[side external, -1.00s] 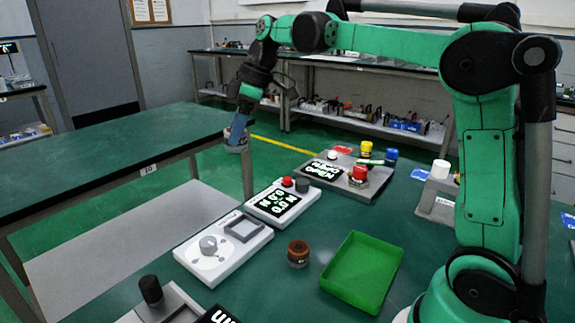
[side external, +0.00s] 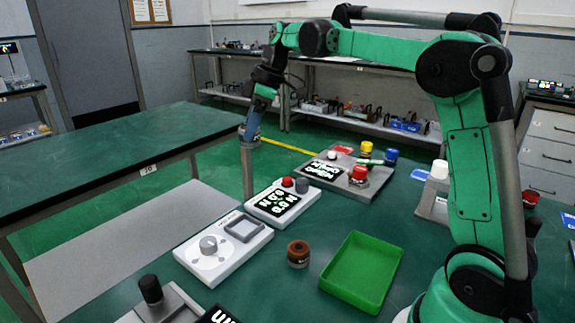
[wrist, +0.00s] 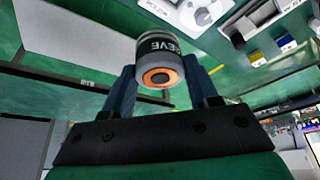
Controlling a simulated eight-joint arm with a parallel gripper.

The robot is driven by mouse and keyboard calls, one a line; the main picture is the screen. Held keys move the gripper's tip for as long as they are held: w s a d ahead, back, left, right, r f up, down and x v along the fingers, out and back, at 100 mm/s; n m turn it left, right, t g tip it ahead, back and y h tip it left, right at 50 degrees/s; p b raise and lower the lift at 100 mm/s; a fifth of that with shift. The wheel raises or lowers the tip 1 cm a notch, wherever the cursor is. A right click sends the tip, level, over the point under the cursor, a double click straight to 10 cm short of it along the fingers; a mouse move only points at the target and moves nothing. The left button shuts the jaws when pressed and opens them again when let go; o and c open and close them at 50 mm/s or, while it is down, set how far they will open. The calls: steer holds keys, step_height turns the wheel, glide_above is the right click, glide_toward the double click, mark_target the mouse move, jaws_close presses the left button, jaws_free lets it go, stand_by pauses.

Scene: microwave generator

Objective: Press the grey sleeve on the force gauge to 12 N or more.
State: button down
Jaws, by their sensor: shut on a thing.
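In the wrist view the sleeve (wrist: 160,62) is a short grey cylinder with a dark lettered band and an orange ring around a dark hole, between the two blue fingers (wrist: 160,88). I cannot tell for sure which device is the force gauge. A white panel with a black display (side external: 280,203) has a red button and a dark grey cylinder; its display is not clearly legible.
A white panel with a grey dial (side external: 210,246), a brown ring piece (side external: 298,254) and an empty green tray (side external: 361,273) stand in front. A board with red, yellow and blue parts (side external: 350,178) is behind. A black-knobbed device (side external: 151,290) is at lower left.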

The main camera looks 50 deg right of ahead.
glide_above(298, 181)
steer(key=s, duration=0.1)
step_height(298, 181, down, 8)
steer(key=shift+s+d+f, duration=0.1)
steer(key=shift+d+f, duration=0.15)
steer(key=shift+f, duration=1.3)
steer(key=shift+d+f, duration=0.2)
steer(key=shift+f, duration=1.35)
steer(key=shift+f, duration=0.85)
step_height(298, 181, up, 7)
stand_by(0.9)
steer(key=shift+a, duration=0.1)
